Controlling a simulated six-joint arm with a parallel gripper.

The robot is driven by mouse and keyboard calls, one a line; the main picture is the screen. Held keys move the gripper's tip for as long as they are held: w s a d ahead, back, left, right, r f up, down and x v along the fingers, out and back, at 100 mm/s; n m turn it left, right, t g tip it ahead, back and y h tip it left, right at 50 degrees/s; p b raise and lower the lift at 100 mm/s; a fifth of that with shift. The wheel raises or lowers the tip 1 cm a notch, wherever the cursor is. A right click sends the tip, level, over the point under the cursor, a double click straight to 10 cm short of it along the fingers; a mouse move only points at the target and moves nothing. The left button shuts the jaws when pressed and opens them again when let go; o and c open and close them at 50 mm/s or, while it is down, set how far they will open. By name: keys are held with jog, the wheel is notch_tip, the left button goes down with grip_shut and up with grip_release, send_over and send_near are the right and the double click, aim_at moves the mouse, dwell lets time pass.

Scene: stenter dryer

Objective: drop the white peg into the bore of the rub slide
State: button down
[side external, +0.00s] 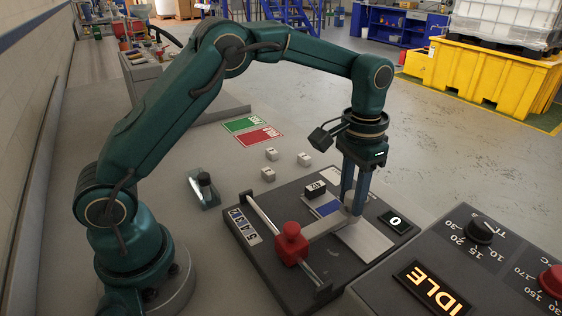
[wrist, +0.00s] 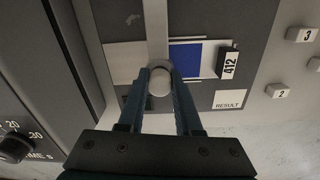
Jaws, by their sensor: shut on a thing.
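My gripper (side external: 350,205) points straight down and is shut on the white peg (wrist: 160,82), which sits between the fingertips in the wrist view. The rub slide has a red block (side external: 292,243) on a steel rail and a flat grey arm (side external: 324,225) reaching toward my fingertips. In the wrist view this arm (wrist: 157,30) runs down to a rounded end at the peg. The peg overlaps that end. The bore is hidden by the peg and fingers, so I cannot tell whether the peg is above it or inside it.
The dark base plate (side external: 258,208) carries a blue patch (side external: 325,207), a black block marked 412 (wrist: 229,64) and a pale strip (side external: 366,243). Several small white cubes (side external: 271,154) lie behind it. A control panel (side external: 470,255) reading IDLE stands at the front right.

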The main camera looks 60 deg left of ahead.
jog(key=c, duration=0.5)
grip_release()
jog(key=shift+f, duration=0.1)
notch_tip(320, 180, up, 5)
jog(key=shift+f, duration=0.1)
jog(key=s+a+r+t, duration=0.3)
jog(key=s+r, duration=0.5)
jog(key=r, duration=0.3)
jog(key=s+f+t, duration=0.1)
jog(key=s+f, duration=0.1)
jog(key=s, duration=0.1)
jog(key=s+a+f+n, duration=0.1)
jog(key=s+f, duration=0.2)
jog(key=s, duration=0.1)
jog(key=s+f+t, duration=0.1)
jog(key=s+f, duration=0.1)
jog(key=s, duration=0.2)
jog(key=shift+a+f+n+t, duration=0.15)
jog(key=shift+a+n+t, duration=0.15)
jog(key=shift+a+n, duration=0.1)
